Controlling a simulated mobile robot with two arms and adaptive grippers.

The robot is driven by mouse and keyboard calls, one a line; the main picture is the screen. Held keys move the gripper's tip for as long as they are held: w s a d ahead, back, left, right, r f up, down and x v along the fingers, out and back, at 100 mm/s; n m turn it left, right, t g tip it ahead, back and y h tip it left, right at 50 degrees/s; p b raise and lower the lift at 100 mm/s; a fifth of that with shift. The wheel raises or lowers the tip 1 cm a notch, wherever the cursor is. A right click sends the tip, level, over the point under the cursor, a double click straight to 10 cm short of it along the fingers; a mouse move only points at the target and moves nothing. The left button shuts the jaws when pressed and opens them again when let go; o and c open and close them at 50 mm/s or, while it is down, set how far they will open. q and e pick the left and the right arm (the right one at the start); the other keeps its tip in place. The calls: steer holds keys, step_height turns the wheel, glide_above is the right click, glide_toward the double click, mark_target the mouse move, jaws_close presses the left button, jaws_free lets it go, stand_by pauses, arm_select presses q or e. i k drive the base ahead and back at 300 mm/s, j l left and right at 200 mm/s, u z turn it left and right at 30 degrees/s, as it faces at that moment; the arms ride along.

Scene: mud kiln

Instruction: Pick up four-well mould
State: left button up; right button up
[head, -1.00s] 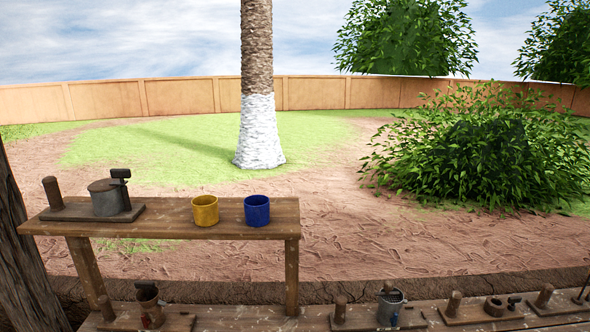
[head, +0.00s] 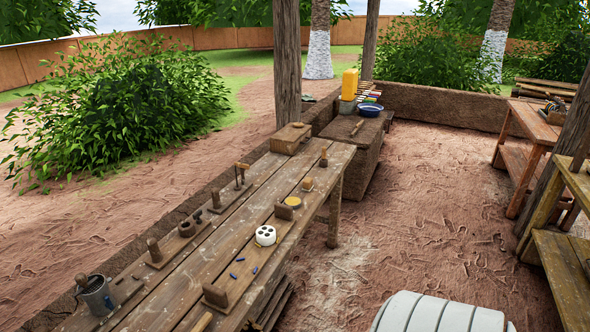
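A small white round block with several dark wells in its top, which looks like the four-well mould (head: 266,235), sits on the long wooden workbench (head: 190,268). It is near the bench's right edge, about midway along. It sits beside a small wooden stand and close to a round yellowish disc (head: 293,202). Nothing covers it. Neither of my grippers shows in the head view.
Wooden stands with posts line the bench's left side, with a metal cup (head: 95,295) at the near end. Small blue pieces (head: 239,260) lie near the mould. A blue bowl (head: 370,110) stands on a far ledge. Open dirt floor (head: 430,220) lies right of the bench.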

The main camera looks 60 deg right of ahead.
mark_target(266, 235)
steer(key=z, duration=1.55)
steer(key=u, duration=0.35)
steer(key=i+l+u, duration=0.15)
steer(key=l+u, duration=0.15)
steer(key=u, duration=0.15)
steer(key=i+l+u, duration=0.1)
steer(key=l+u, duration=0.3)
steer(key=i+l+u, duration=0.1)
steer(key=l+u, duration=0.15)
steer(key=u, duration=0.2)
steer(key=l+u, duration=0.4)
